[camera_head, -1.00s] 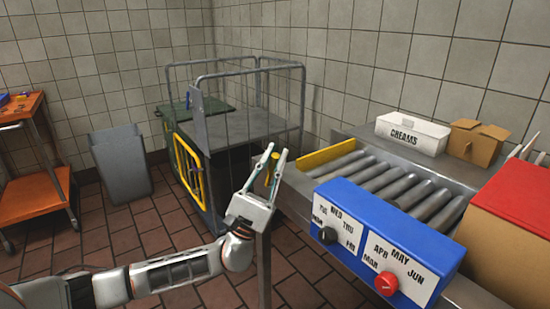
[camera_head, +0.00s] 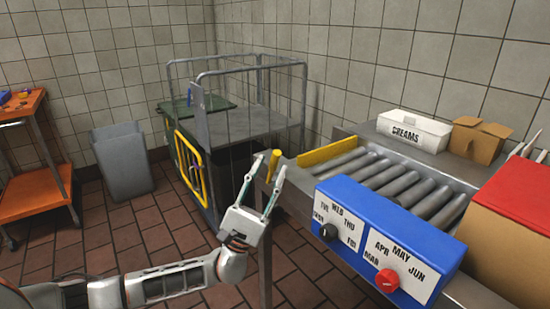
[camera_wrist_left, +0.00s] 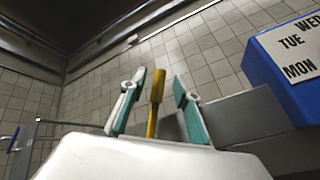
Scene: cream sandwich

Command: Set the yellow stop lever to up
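The yellow stop lever (camera_head: 273,164) stands roughly upright at the left end of the roller conveyor (camera_head: 398,184). My left gripper (camera_head: 268,165) is just left of the conveyor, with its fingers open and pointing up around the lever's height. In the left wrist view, the lever (camera_wrist_left: 155,100) rises between the two teal-padded fingers, with a visible gap on each side. I cannot tell whether it is fully between the fingers in depth. The lever's lower end is hidden behind the gripper. My right gripper is not in view.
A yellow bar (camera_head: 327,152) crosses the conveyor's left end. A blue control box (camera_head: 372,225) with dials stands in front of the rollers. A white creams box (camera_head: 415,130) and a cardboard box (camera_head: 478,140) sit behind. A wire cage cart (camera_head: 230,128) stands behind the gripper.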

